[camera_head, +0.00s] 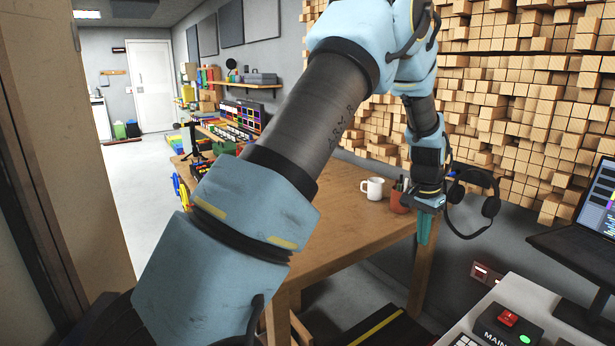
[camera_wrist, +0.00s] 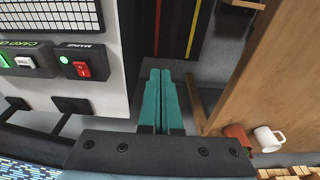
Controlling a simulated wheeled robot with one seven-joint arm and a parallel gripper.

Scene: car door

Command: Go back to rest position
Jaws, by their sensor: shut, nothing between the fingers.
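My gripper (camera_head: 424,229) hangs from my blue and grey arm, pointing down, to the right of the wooden table's front corner in the head view. Its two teal fingers are closed together with nothing between them. In the wrist view my gripper (camera_wrist: 160,75) shows with the fingers side by side over the dark floor. The wooden table (camera_wrist: 262,90) is to its right and the white control panel (camera_wrist: 62,12) to its left. Parts of the table are hidden behind my arm in the head view.
A white mug (camera_head: 373,188) and a terracotta pen cup (camera_head: 399,200) stand on the table near my gripper. Headphones (camera_head: 490,206) hang just right of it. A console with a red switch (camera_head: 508,318) and a laptop (camera_head: 592,225) are at the right. Open floor (camera_head: 150,195) lies at the left.

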